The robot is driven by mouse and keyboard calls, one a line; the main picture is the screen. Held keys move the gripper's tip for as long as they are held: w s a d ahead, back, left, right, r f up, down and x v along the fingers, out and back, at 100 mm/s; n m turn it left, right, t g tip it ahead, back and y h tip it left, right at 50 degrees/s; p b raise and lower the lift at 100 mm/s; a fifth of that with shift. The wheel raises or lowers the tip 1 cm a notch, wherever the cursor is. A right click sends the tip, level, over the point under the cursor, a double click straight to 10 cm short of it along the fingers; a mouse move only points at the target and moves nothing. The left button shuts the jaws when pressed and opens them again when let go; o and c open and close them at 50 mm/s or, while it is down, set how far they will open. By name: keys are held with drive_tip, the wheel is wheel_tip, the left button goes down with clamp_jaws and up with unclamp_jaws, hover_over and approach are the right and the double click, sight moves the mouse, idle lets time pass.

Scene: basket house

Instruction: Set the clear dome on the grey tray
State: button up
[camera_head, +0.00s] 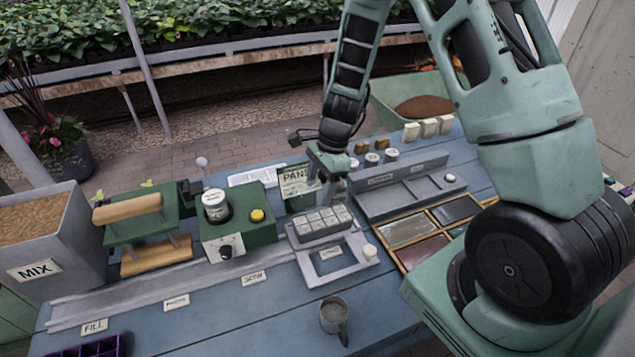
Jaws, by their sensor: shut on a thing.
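My gripper (324,184) points down in the middle of the view, above and just behind the grey tray (320,223) with several square cells. Its jaws are shut on what appears to be the clear dome; the dome's see-through walls are too faint to trace. I cannot tell whether the dome touches the tray. The tray sits at the back of a light grey stand (340,262) with a square opening in front.
A green box with a jar and a yellow button (257,215) stands close left. A long grey rack (400,185) and a wooden sectioned box (432,232) lie right. A metal cup (333,315) stands in front on the blue table (270,325), with bare room around it.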

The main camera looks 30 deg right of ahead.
drive_tip(key=shift+f+b, duration=2.4)
drive_tip(key=shift+f, duration=0.7)
drive_tip(key=shift+f+b, duration=0.4)
drive_tip(key=shift+f, duration=0.25)
drive_tip(key=o, duration=1.4)
drive_tip(key=shift+o, duration=0.2)
drive_tip(key=shift+r, duration=0.1)
drive_tip(key=shift+r+p, duration=3.7)
drive_tip(key=shift+r, duration=0.25)
drive_tip(key=shift+a, duration=0.15)
